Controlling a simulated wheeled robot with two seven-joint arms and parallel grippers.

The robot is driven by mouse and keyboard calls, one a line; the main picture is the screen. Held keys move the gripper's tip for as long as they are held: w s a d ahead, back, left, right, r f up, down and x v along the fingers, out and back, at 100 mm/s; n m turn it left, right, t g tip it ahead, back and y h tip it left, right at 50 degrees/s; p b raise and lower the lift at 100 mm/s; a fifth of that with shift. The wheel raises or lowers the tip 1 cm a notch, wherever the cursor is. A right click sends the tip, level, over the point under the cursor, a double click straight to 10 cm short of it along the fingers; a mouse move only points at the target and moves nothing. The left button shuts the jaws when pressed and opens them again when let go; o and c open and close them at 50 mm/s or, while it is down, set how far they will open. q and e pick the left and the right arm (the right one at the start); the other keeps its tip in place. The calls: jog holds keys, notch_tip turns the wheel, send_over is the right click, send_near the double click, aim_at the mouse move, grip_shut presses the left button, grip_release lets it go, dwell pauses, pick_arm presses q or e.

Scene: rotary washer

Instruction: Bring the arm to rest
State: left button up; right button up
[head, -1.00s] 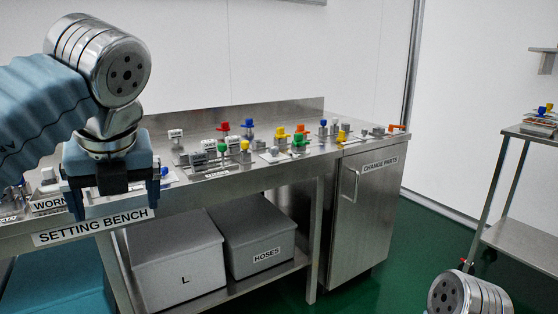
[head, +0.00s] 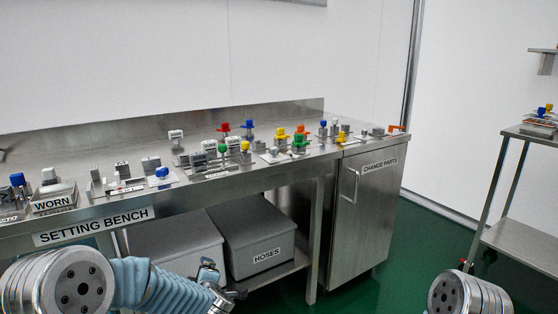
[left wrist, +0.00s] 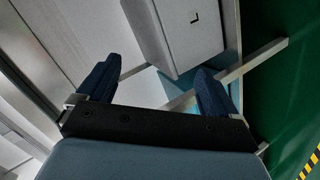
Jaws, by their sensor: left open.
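My left arm is low at the bottom left of the head view, in front of the setting bench (head: 180,185). Its gripper (head: 220,285) is small and partly hidden by the arm, in front of the bench's lower shelf. In the left wrist view my left gripper (left wrist: 155,88) is open, with two dark blue fingers apart and nothing between them. Past the fingers are the grey box marked L (left wrist: 185,30) and the bench frame. Of my right arm only a round metal joint shows at the bottom right of the head view; its gripper is out of view.
The bench top carries several small fixtures with coloured knobs and a block marked WORN (head: 53,198). Below are a HOSES box (head: 255,250) and a CHANGE PARTS cabinet (head: 365,220). A steel cart (head: 520,235) stands at right. Green floor (head: 425,245) is clear between.

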pick_arm(q)
jog(key=s+d+f+m+g+h, duration=0.3)
jog(key=s+f+m, duration=0.3)
jog(key=f, duration=0.5)
jog(key=s+d+f+m+g+h, duration=0.2)
jog(key=s+d+f+m+h, duration=0.15)
jog(key=s+f, duration=0.55)
jog(key=s+d+f+m+g+h, duration=0.1)
jog(key=s+d+f+m+g, duration=0.1)
jog(key=s, duration=0.6)
jog(key=s+d+f+m+g+h, duration=0.2)
jog(key=s+f+m+g, duration=0.2)
jog(key=s, duration=0.5)
jog(key=shift+s+f, duration=0.25)
jog(key=shift+f, duration=0.65)
jog(key=shift+d, duration=0.1)
